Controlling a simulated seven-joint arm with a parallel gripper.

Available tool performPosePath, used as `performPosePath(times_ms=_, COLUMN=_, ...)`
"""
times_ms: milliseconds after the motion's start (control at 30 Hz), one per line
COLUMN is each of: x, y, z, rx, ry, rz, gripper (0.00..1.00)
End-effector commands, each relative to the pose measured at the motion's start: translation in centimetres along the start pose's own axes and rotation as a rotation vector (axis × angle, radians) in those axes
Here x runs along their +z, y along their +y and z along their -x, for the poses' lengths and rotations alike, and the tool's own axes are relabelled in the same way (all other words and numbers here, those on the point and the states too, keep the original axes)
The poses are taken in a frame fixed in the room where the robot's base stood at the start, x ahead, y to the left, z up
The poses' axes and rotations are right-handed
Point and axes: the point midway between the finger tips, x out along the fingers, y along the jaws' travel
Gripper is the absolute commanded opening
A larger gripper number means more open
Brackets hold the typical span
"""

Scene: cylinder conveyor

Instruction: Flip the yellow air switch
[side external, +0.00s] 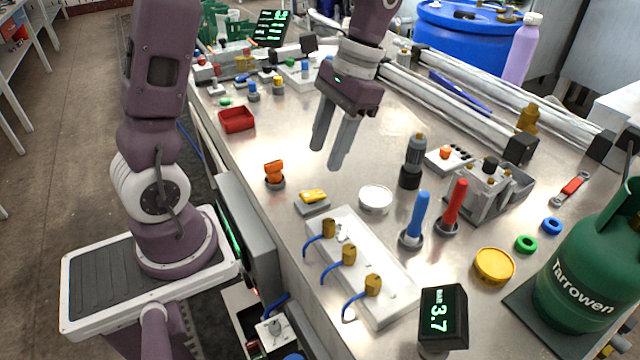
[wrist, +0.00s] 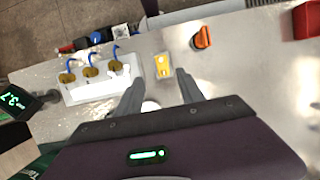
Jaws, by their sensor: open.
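The yellow air switch (side external: 313,196) sits on a small grey base on the metal table, left of a round white dish. In the wrist view the yellow switch (wrist: 162,64) lies beyond my fingertips, slightly left of the middle between them and the orange knob. My gripper (side external: 334,150) is open and empty, held above the table, farther back than the switch and apart from it. Its two fingers also show in the wrist view (wrist: 160,84), pointing toward the switch. Which way the switch is set I cannot tell.
An orange knob (side external: 274,173) stands close behind the switch. A white block (side external: 372,262) with brass fittings and blue hoses is in front. The white dish (side external: 375,199), blue handle (side external: 416,218) and red handle (side external: 453,205) stand to the right. A red tray (side external: 237,120) lies behind.

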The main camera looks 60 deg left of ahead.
Motion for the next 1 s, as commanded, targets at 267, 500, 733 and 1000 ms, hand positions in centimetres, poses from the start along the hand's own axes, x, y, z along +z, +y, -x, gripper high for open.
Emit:
performPosePath(times_ms=267, x=-1.1, y=-0.5, z=-3.6, rx=0.018, ry=-0.085, rz=-0.005, gripper=0.45)
performPosePath(times_ms=500, x=-0.9, y=-0.4, z=-7.8, rx=0.019, ry=-0.081, rz=-0.004, gripper=0.45)
performPosePath(times_ms=733, x=-0.8, y=-0.4, z=-8.6, rx=0.018, ry=-0.079, rz=-0.004, gripper=0.45)
performPosePath(times_ms=1000, x=-0.8, y=-0.4, z=-8.5, rx=0.018, ry=-0.078, rz=-0.004, gripper=0.12)
